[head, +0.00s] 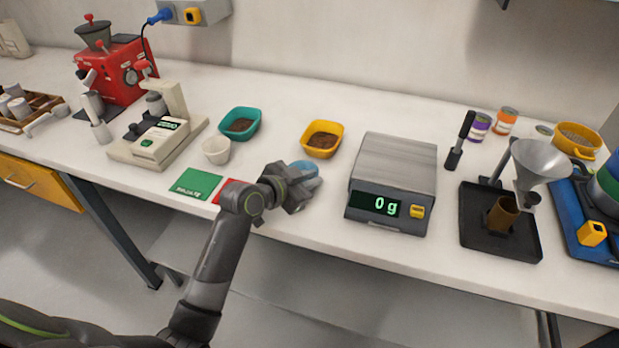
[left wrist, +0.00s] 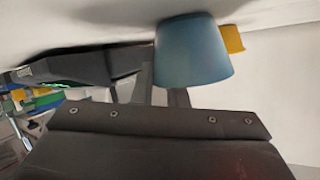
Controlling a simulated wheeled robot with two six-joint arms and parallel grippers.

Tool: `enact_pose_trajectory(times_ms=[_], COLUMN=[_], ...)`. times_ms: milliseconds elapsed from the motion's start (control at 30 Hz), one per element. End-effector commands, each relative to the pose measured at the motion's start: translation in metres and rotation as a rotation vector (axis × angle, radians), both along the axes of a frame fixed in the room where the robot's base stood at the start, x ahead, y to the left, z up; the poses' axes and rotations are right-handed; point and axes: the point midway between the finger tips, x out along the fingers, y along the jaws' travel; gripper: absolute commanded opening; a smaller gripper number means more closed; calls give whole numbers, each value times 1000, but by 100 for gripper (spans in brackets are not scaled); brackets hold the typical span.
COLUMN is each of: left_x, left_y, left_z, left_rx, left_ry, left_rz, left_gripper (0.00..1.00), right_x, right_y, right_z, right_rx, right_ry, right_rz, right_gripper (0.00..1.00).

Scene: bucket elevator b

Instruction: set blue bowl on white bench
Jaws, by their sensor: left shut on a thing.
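The blue bowl (head: 306,170) is at the front part of the white bench (head: 330,222), mostly hidden behind my left gripper (head: 296,186) in the head view. My left gripper is shut on the bowl. In the left wrist view the blue bowl (left wrist: 194,52) stands out beyond the gripper, close to the white surface. I cannot tell whether the bowl touches the bench. My right gripper is in neither view.
A scale (head: 392,180) reading 0 g stands right of the bowl. A yellow bowl (head: 322,138) and a teal bowl (head: 240,123) with brown contents sit behind. A white cup (head: 216,150), green card (head: 196,184) and red card (head: 226,190) lie left. Bare bench shows in front of the scale.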

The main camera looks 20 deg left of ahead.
Motion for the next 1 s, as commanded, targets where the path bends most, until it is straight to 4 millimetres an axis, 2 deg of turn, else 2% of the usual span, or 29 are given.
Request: enact_pose_trajectory(times_ms=[33,67,233,567,667,1000], left_x=[0,0,0,0,-6,-55], left_y=[0,0,0,0,4,30], left_z=[-2,-3,-2,2,3,24], left_rx=[-1,0,1,0,0,5], left_ry=[-1,0,1,0,0,-1], left_rz=[0,0,0,0,1,0], left_gripper=[0,14,35,35,35,35], right_x=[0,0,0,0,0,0], right_y=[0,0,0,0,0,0], right_z=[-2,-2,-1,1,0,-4], right_rx=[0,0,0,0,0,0], right_ry=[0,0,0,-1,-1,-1], right_rz=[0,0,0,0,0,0], right_gripper=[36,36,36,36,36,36])
